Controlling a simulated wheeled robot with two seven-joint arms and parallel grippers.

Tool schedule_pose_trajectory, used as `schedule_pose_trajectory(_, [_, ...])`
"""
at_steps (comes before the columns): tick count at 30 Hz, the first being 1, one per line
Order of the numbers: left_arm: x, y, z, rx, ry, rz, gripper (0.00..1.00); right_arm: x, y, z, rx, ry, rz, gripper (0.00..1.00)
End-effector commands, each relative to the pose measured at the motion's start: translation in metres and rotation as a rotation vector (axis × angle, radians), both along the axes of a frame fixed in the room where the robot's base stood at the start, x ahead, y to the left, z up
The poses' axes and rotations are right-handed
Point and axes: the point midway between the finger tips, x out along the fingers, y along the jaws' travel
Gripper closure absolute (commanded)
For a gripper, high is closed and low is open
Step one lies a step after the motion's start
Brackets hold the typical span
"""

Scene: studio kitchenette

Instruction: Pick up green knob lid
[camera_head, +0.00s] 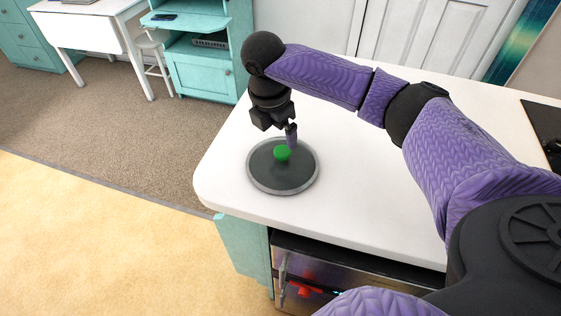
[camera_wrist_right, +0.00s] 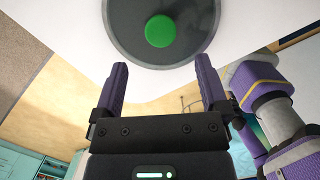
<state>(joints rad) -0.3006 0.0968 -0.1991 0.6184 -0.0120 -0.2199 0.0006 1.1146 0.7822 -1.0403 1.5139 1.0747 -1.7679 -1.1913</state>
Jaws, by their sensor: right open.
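The lid is a round dark grey disc (camera_head: 262,174) with a lighter rim and a green knob (camera_head: 282,153) at its middle. It lies flat on the white counter near the counter's left end. In the right wrist view the lid (camera_wrist_right: 122,32) is at the top, with the green knob (camera_wrist_right: 160,31) ahead of and between the fingers. My right gripper (camera_head: 291,136) is just above the lid, close to the knob. In the right wrist view its two purple fingers (camera_wrist_right: 162,80) are wide apart, with nothing between them. My left gripper is not in view.
The white counter (camera_head: 345,215) is clear around the lid. A dark flat panel (camera_head: 543,125) lies at its far right. An appliance (camera_head: 330,270) sits under the front edge. A teal shelf unit (camera_head: 205,72) and a white table (camera_head: 85,30) stand beyond the carpet.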

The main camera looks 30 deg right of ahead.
Motion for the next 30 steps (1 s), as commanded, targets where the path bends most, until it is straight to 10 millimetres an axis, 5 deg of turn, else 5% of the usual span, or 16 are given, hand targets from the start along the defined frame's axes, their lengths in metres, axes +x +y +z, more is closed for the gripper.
schedule_pose_trajectory(10, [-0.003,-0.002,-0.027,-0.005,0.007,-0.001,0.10,0.001,-0.012,-0.066,0.000,0.001,-0.001,0.06])
schedule_pose_trajectory(19, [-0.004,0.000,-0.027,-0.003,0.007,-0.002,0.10,0.001,-0.013,-0.072,0.000,-0.003,0.001,0.06])
schedule_pose_trajectory(30, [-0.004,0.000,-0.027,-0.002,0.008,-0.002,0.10,0.002,-0.013,-0.072,0.000,-0.003,0.000,0.84])
